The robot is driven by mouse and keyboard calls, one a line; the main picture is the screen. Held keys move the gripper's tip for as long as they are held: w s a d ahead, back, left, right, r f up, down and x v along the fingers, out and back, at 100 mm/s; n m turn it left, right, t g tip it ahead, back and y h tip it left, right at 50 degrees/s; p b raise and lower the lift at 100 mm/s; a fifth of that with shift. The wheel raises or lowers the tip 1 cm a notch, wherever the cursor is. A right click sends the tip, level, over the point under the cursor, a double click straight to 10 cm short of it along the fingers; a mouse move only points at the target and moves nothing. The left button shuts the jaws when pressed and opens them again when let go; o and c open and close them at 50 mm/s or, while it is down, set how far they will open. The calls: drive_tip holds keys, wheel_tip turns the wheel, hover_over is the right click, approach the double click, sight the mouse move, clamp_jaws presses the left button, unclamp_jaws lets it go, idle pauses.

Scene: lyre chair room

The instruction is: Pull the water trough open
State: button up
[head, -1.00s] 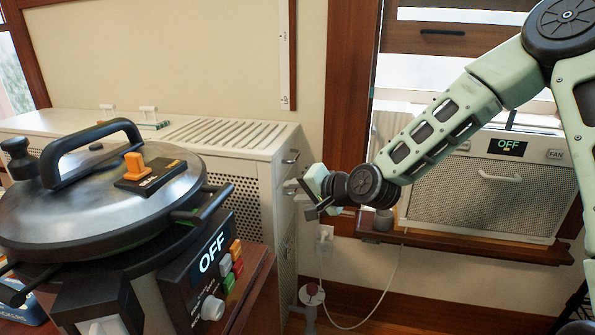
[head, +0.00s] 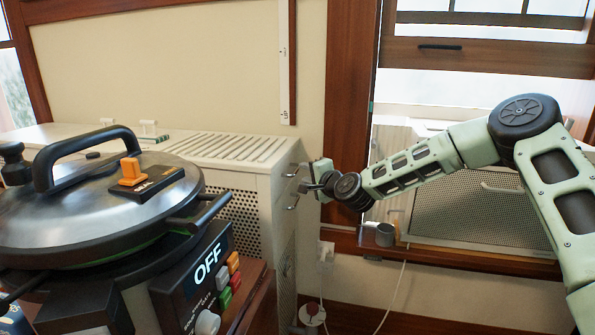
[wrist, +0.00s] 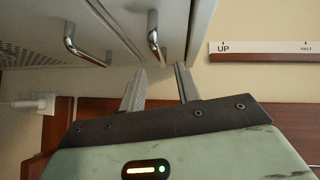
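The pale cabinet (head: 277,218) has two chrome handles on its narrow front, an upper one (head: 291,171) and a lower one (head: 294,202). They also show in the wrist view, as a left handle (wrist: 80,42) and a right handle (wrist: 153,42). No label shows which one belongs to the water trough. My gripper (head: 306,181) is just right of the handles in the head view, near the upper one. In the wrist view its two fingers (wrist: 160,72) are apart and empty, with the right handle just beyond their tips. I cannot tell whether they touch it.
A large lidded cooker (head: 95,215) with an OFF display stands at the front left, on a wooden surface. A window unit (head: 480,215) sits on the sill behind my arm, with a grey mug (head: 385,235) nearby. A white cord (head: 392,300) hangs below the sill.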

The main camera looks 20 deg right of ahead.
sight(298, 168)
drive_tip(key=shift+x, duration=3.1)
clamp_jaws()
